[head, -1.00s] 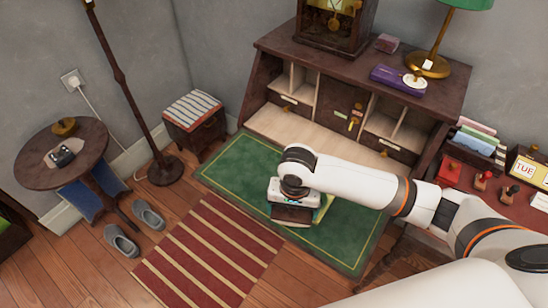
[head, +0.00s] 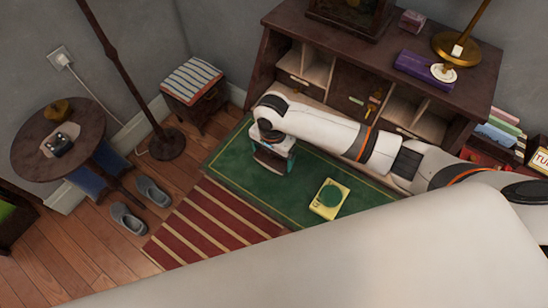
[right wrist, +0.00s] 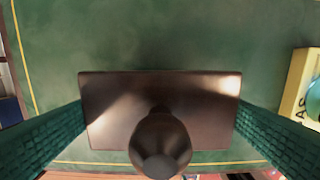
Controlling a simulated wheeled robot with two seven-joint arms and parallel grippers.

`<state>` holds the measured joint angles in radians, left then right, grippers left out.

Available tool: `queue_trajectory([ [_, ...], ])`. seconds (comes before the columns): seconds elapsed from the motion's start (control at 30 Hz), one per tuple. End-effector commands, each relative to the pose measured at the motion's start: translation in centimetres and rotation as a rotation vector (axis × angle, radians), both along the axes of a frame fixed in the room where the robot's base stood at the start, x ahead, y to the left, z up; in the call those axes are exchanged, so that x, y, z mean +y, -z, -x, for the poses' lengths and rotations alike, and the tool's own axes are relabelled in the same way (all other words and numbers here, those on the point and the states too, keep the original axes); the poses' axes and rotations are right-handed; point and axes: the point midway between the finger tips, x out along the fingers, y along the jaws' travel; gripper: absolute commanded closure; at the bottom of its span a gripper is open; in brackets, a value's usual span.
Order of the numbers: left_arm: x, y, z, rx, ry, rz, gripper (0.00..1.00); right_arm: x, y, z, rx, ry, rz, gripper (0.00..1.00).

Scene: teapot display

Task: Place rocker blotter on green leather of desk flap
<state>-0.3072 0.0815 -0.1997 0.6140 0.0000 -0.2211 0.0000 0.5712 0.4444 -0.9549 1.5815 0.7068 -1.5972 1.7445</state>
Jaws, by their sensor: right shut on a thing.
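The rocker blotter (right wrist: 115,100) is a dark brown rectangular block with a round knob, seen from above in the right wrist view. My right gripper (right wrist: 161,112) is shut on it, with a teal finger at each short end. In the head view my right gripper (head: 273,157) is over the left part of the green leather (head: 236,168) of the desk flap, and mostly hides the blotter. Green leather also surrounds the block in the wrist view (right wrist: 160,35). I cannot tell whether the blotter touches the leather. My left gripper is not in view.
A yellow box with a green disc (head: 330,199) lies on the leather, right of my gripper. The desk's pigeonholes (head: 318,70) stand behind. A purple box (head: 420,67) and lamp base (head: 458,46) are on top. Bare leather lies between gripper and yellow box.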

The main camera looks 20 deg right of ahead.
Motion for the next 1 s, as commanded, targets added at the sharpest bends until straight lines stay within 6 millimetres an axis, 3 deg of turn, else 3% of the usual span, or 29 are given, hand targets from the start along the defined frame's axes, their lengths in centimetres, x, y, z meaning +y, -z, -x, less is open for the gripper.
queue_trajectory([
  [0.2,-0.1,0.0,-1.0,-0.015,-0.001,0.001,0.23,0.0,2.6,0.0,0.000,0.000,0.001,0.36],
  [0.57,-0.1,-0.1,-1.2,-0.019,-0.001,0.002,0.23,0.0,3.0,0.1,0.000,-0.001,0.000,0.36],
  [0.6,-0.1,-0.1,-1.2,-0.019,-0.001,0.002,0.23,0.0,3.0,0.1,0.001,-0.001,0.001,0.00],
  [0.87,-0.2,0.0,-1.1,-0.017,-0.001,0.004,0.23,0.0,2.8,0.0,-0.001,-0.001,0.001,0.00],
  [1.0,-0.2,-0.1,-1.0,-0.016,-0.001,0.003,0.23,0.0,1.3,0.0,-0.002,-0.001,-0.001,0.00],
])
